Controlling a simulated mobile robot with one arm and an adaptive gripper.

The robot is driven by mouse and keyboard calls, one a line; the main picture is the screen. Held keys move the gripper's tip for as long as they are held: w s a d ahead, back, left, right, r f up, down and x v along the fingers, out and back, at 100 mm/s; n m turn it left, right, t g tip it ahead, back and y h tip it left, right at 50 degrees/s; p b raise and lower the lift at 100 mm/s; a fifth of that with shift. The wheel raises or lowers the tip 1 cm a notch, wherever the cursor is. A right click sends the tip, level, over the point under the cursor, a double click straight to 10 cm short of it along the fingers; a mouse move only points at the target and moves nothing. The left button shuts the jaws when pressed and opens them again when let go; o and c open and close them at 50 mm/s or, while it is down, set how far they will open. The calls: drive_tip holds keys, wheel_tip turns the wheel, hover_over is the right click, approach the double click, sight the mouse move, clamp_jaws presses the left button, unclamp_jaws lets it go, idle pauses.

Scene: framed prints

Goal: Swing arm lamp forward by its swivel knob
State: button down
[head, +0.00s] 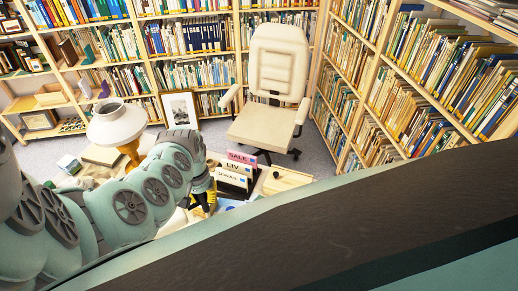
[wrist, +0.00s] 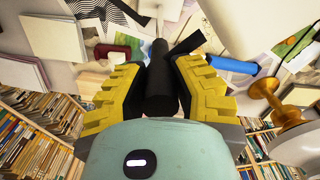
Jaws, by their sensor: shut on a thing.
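My gripper (wrist: 161,72) has yellow ridged pads on both sides of a black cylindrical piece (wrist: 160,58) and is shut on it. I cannot tell for sure whether this piece is the lamp's swivel knob. In the head view my gripper (head: 205,197) is low over the desk, partly hidden by my arm. A lamp with a white shade (head: 117,122) and an orange-brown stand (head: 131,153) is left of my gripper, partly behind my arm. In the wrist view, a brass-coloured stand (wrist: 264,88) and a white shade are at the right edge, apart from the gripper.
The desk holds papers, a blue cylinder (wrist: 232,64), a dark red object (wrist: 118,47) and signs (head: 236,170). A cream chair (head: 274,85) stands beyond it. A framed print (head: 181,109) leans against bookshelves that line the walls. Some grey floor is open around the chair.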

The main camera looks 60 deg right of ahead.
drive_tip(key=n+b, duration=0.4)
drive_tip(key=shift+f, duration=0.3)
drive_tip(key=shift+r+n+b, duration=0.2)
drive_tip(key=shift+n+b, duration=1.1)
drive_tip(key=shift+n, duration=0.2)
drive_tip(key=c, duration=0.7)
unclamp_jaws()
drive_tip(key=shift+r, duration=0.1)
wheel_tip(320, 180, up, 9)
drive_tip(key=shift+r, duration=1.5)
